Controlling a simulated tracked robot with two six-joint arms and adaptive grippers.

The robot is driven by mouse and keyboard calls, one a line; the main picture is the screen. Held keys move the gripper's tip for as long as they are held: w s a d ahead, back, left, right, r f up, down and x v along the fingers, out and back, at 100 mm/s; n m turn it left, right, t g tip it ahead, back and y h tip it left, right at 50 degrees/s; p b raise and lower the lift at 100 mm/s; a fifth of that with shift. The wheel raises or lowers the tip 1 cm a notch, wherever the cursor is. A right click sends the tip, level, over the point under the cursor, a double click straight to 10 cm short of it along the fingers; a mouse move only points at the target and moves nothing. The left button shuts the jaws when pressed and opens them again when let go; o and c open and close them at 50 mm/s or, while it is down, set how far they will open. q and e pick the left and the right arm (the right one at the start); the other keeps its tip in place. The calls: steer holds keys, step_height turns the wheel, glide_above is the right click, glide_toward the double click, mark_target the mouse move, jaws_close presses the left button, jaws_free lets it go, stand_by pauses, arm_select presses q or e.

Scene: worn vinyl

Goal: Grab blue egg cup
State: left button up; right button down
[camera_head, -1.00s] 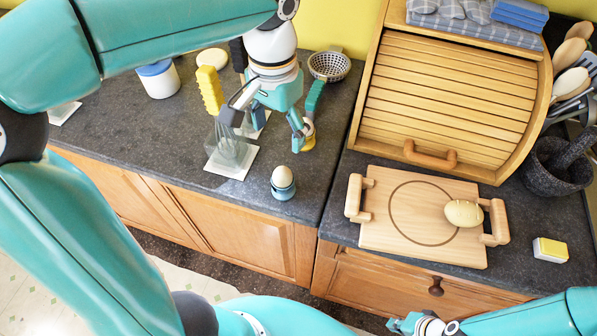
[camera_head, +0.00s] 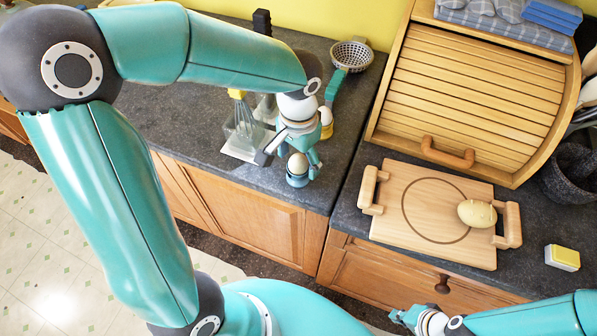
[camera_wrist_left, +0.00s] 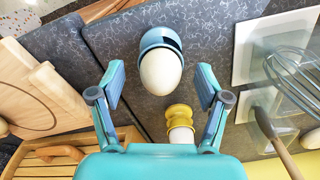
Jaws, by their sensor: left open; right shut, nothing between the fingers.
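The blue egg cup (camera_head: 297,181) stands upright near the front edge of the dark counter with a white egg (camera_head: 298,163) in it. In the left wrist view the blue egg cup (camera_wrist_left: 160,38) and its egg (camera_wrist_left: 161,73) lie between and beyond my open left fingers (camera_wrist_left: 160,80). My left gripper (camera_head: 289,164) is open above the cup, one finger on each side. I cannot tell whether a finger touches it. My right gripper (camera_head: 400,318) is shut and empty at the lower right, away from the cup.
A yellow egg cup (camera_wrist_left: 179,111) with a white egg stands close behind the blue one. A whisk (camera_head: 243,125) rests on a white tile (camera_head: 237,154) to the left. A wooden tray (camera_head: 395,232) with a potato-like item (camera_head: 477,213) lies right, before the bread box (camera_head: 470,90).

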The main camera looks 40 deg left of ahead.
arm_select(q)
step_height(320, 180, down, 3)
steer(key=shift+f, duration=0.15)
steer(key=shift+c, duration=0.2)
steer(key=c, duration=1.3)
